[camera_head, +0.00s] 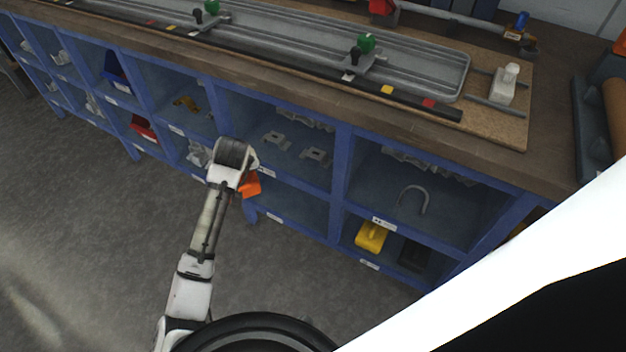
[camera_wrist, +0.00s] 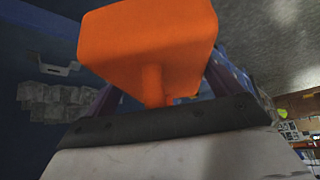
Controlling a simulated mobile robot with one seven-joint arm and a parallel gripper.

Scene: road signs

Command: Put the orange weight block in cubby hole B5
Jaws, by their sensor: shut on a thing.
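The orange weight block (camera_head: 250,185) is held at the end of my arm, in front of the blue cubby shelf (camera_head: 342,165). In the wrist view, the block (camera_wrist: 148,40) fills the upper middle, its wide part away from the palm and a narrower orange stem running down between the fingers. My gripper (camera_wrist: 158,88) is shut on that stem. In the head view the fingers are mostly hidden behind the wrist. Beside the block, to its right, is a lower cubby (camera_head: 292,207) that looks empty. The labels are too small to read, so I cannot tell which hole is B5.
A yellow block (camera_head: 371,236) and a dark block (camera_head: 412,254) sit in the lower cubby at the right. Above the empty cubby, metal brackets (camera_head: 316,155) lie in the upper one. A red bin (camera_head: 143,128) is at the left. Blue dividers and shelf edges border each opening.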

